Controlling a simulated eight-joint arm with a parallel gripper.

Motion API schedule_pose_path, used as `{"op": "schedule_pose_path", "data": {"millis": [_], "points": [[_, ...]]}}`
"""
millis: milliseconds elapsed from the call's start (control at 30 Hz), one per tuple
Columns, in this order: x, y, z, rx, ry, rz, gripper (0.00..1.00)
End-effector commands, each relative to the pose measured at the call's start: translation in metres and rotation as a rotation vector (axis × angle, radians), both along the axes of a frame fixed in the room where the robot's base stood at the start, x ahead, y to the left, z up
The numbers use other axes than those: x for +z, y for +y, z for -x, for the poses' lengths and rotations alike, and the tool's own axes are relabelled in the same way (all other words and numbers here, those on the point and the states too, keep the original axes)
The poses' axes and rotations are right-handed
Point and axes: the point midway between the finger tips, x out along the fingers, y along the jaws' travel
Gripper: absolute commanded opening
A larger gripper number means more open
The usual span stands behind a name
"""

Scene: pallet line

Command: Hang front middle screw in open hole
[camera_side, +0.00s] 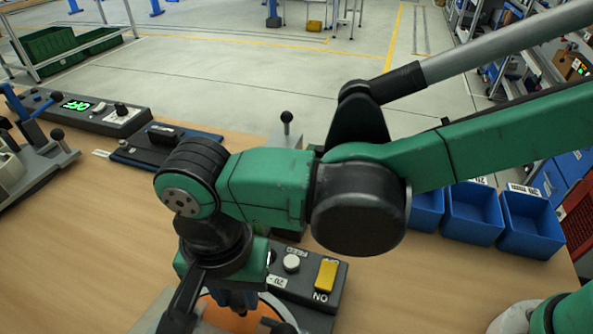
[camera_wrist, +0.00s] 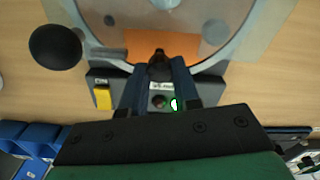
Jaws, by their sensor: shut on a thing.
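My gripper (camera_wrist: 160,76) points down over a round disc-like fixture (camera_wrist: 195,14) in the wrist view. Its dark fingers are shut on a small dark piece, seemingly the screw (camera_wrist: 158,58), at the edge of an orange plate (camera_wrist: 190,44). The orange plate (camera_side: 228,318) also shows at the bottom of the side view, partly hidden by my gripper. Small round dark spots show on the fixture, but I cannot tell which is the open hole. Whether the held piece touches the plate is unclear.
A control box with a yellow button (camera_side: 326,275) stands right beside the fixture. A black ball knob (camera_wrist: 55,47) is left of the fixture in the wrist view. Blue bins (camera_side: 473,213) line the right, and a panel with a green display (camera_side: 76,105) is at the back left.

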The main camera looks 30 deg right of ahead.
Motion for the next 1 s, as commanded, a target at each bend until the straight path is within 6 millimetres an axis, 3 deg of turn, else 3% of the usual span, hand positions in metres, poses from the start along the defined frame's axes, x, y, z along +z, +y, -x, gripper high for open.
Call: {"op": "schedule_pose_path", "data": {"millis": [500,533,567,1000], "points": [[-0.012,0.0,0.0,0.0,0.0,0.0,0.0],[-0.012,0.0,0.0,0.0,0.0,0.0,0.29],[-0.012,0.0,0.0,0.0,0.0,0.0,0.37],[-0.002,0.0,0.0,0.0,0.0,0.0,0.39]]}}
